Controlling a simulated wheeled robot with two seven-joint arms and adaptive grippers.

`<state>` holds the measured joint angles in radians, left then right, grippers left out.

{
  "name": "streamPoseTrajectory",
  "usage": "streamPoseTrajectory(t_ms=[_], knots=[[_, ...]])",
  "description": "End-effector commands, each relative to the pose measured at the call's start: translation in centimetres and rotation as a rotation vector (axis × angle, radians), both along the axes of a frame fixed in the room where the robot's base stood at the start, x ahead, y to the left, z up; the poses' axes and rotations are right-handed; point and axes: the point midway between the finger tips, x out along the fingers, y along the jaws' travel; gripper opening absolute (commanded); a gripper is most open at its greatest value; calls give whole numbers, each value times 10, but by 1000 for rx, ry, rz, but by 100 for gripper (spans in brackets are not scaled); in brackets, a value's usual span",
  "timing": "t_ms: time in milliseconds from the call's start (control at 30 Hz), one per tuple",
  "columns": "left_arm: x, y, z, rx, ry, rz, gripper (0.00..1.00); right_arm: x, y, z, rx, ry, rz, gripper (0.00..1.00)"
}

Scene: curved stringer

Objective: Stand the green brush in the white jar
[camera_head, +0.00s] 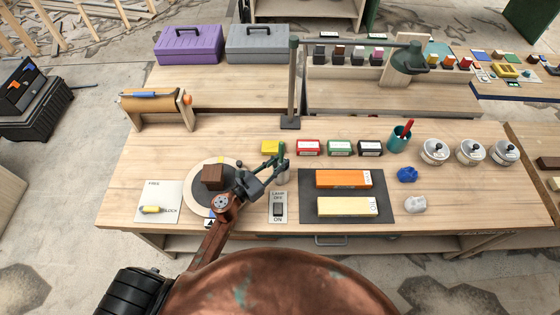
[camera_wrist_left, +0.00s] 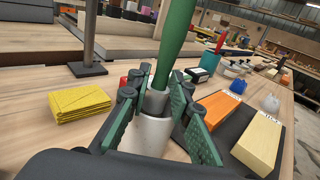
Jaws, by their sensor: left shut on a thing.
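The green brush (camera_wrist_left: 178,38) stands nearly upright in my left gripper (camera_wrist_left: 157,103), with its thick green handle up and a grey collar low down. My left gripper (camera_head: 274,166) is shut on the brush between its green pads. The white jar (camera_wrist_left: 146,138) is directly below the brush's lower end, between and under the fingers. In the head view the jar (camera_head: 283,178) is mostly hidden behind the gripper. The brush's lower end overlaps the jar's mouth; I cannot tell how deep it is inside. My right gripper is not in view.
A yellow stack (camera_wrist_left: 80,104) lies left of the jar. A lamp post (camera_head: 292,90) stands behind it. A dark mat (camera_head: 388,208) with orange and cream blocks is to the right. A turntable (camera_head: 197,200) with a brown block is left. Several small boxes stand behind.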

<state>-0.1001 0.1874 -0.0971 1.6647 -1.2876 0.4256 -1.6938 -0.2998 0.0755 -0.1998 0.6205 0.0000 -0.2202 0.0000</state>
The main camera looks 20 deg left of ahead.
Motion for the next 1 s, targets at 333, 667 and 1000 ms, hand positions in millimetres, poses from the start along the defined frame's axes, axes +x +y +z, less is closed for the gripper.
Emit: streamPoseTrajectory(t_ms=[333,667,1000], knots=[[0,0,-2,0,-1,0,0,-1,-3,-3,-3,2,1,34],[0,0,-3,0,-1,0,40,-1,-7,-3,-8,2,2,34],[0,0,0,2,-1,0,40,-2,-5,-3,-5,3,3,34]])
